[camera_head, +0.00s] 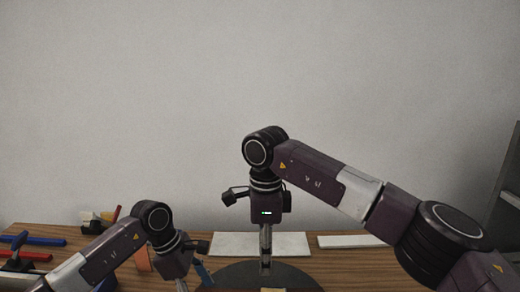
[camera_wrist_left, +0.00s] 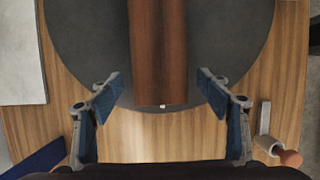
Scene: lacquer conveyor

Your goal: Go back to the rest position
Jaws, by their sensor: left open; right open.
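My right gripper (camera_head: 265,262) points straight down over the dark round disc (camera_head: 240,277) in the head view. Its fingers show edge-on and nothing shows held in them. My left gripper sits at the bottom left of the head view, its fingers partly cut off by the frame edge. In the left wrist view my left gripper (camera_wrist_left: 160,90) is open, with blue-padded fingers spread wide. A brown glossy bar-like thing (camera_wrist_left: 160,55) shows between the fingers, with visible gaps on both sides. It lies over the dark disc, and its far end is out of frame.
The wooden table (camera_head: 360,270) carries a pale panel (camera_head: 225,243) behind the disc and a narrower white strip (camera_head: 350,241) to the right. Red and blue tools (camera_head: 35,240) lie at the left. A dark structure (camera_head: 508,190) stands at the right edge.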

